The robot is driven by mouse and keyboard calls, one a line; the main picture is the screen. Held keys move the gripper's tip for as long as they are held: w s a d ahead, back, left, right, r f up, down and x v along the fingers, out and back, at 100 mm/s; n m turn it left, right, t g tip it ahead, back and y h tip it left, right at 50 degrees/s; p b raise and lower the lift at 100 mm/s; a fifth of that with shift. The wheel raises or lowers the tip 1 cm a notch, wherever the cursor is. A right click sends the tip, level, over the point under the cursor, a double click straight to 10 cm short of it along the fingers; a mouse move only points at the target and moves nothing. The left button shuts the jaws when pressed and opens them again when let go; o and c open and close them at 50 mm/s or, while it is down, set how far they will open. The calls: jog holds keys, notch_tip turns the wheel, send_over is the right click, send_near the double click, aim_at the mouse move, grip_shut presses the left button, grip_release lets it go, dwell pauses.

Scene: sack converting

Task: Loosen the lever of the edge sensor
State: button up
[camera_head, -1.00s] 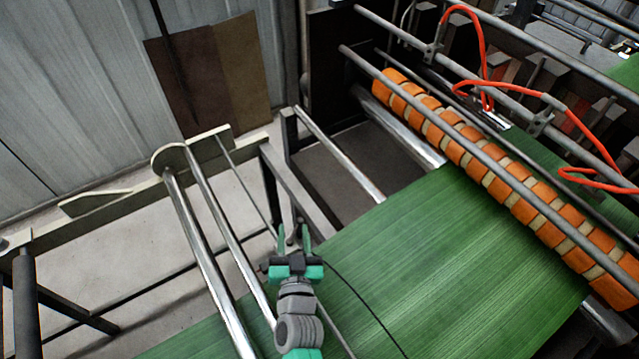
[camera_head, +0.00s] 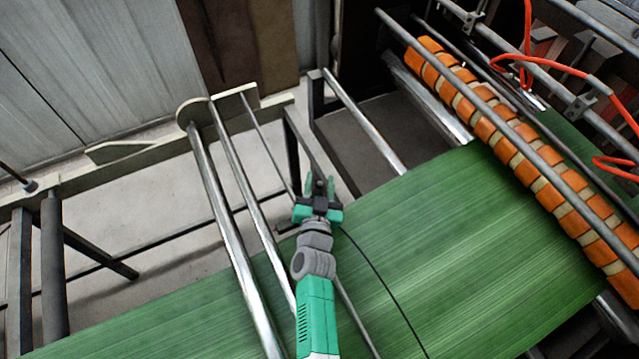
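My gripper (camera_head: 320,184) is near the middle of the head view, above the edge of the green sack web (camera_head: 450,235), by the dark frame post. Its two green fingers point away from the camera and stand apart, with a dark patch between them. I cannot tell whether that patch is part of the edge sensor or only background. A small dark part (camera_head: 285,227) shows just left of the gripper; I cannot tell if it belongs to the sensor. A thin black cable (camera_head: 385,285) curves over the web from the gripper's right side. The sensor's lever cannot be made out.
Bright metal rollers (camera_head: 228,222) run left of my arm. A dark frame post (camera_head: 292,150) stands just beyond the gripper. An orange segmented roller (camera_head: 500,145) and red hoses (camera_head: 560,68) are at the right. Pale floor (camera_head: 150,235) is open at the left.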

grip_shut()
jog(key=r+m+h+p, duration=0.1)
jog(key=p, duration=0.3)
jog(key=shift+s+r+h, duration=0.1)
jog(key=shift+h, duration=0.2)
jog(key=shift+s+d+m+g+h+p, duration=0.15)
jog(key=shift+m+g+h+p, duration=0.15)
jog(key=shift+m+h+p, duration=0.4)
jog(key=shift+s+d+f+m+g+h, duration=0.2)
jog(key=shift+m+h, duration=0.15)
jog(key=shift+h, duration=0.25)
jog(key=shift+s+d+f+m+g+h, duration=0.1)
jog(key=shift+f+m+g+h, duration=0.15)
jog(key=shift+h, duration=0.35)
jog(key=shift+s+d+f+m+g+h, duration=0.15)
jog(key=shift+m+h, duration=0.25)
jog(key=shift+h, duration=0.2)
grip_release()
